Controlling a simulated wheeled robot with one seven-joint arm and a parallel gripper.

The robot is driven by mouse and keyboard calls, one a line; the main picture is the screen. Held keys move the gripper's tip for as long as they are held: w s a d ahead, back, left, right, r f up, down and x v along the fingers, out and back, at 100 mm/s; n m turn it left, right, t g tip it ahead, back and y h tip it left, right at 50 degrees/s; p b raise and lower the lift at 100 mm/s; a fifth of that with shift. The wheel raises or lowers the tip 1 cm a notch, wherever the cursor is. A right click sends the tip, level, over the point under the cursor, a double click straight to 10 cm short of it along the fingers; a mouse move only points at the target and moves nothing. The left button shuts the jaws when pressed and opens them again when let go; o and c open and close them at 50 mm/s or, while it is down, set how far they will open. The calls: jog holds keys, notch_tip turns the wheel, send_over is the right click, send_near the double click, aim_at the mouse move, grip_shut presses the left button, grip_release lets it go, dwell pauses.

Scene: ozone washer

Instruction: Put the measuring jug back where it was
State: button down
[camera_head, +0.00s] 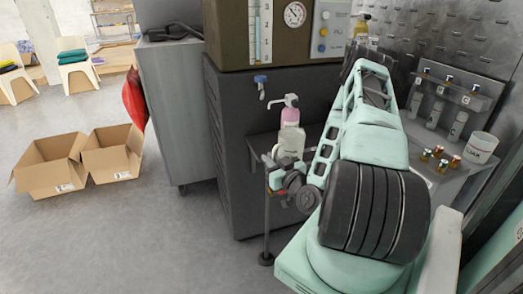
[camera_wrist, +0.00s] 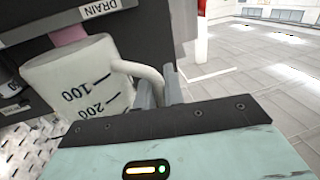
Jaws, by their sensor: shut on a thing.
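The measuring jug (camera_wrist: 65,80) is a white cup with black marks reading 100 and 200, and it fills the left of the wrist view. Its curved handle (camera_wrist: 143,72) runs between the grey fingers of my gripper (camera_wrist: 162,88), which is shut on it. In the head view the jug (camera_head: 290,144) is a pale shape in front of a pink pump bottle (camera_head: 291,112), at the dark cabinet's front. My gripper (camera_head: 283,172) is beside and below it there, partly hidden by my arm. I cannot tell whether the jug's base touches a surface.
A label reading DRAIN (camera_wrist: 98,8) is just above the jug. A small dark shelf (camera_head: 257,146) juts from the cabinet (camera_head: 228,150). A side counter at right holds a white tub (camera_head: 481,148) and several small vials. Cardboard boxes (camera_head: 112,160) stand on open floor at left.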

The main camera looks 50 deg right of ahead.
jog(key=f+p+x, duration=0.1)
jog(key=x, duration=1.7)
jog(key=shift+s+d, duration=0.15)
jog(key=shift+d, duration=0.15)
jog(key=shift+f, duration=0.2)
jog(key=shift+f, duration=0.15)
jog(key=c, duration=1.5)
grip_release()
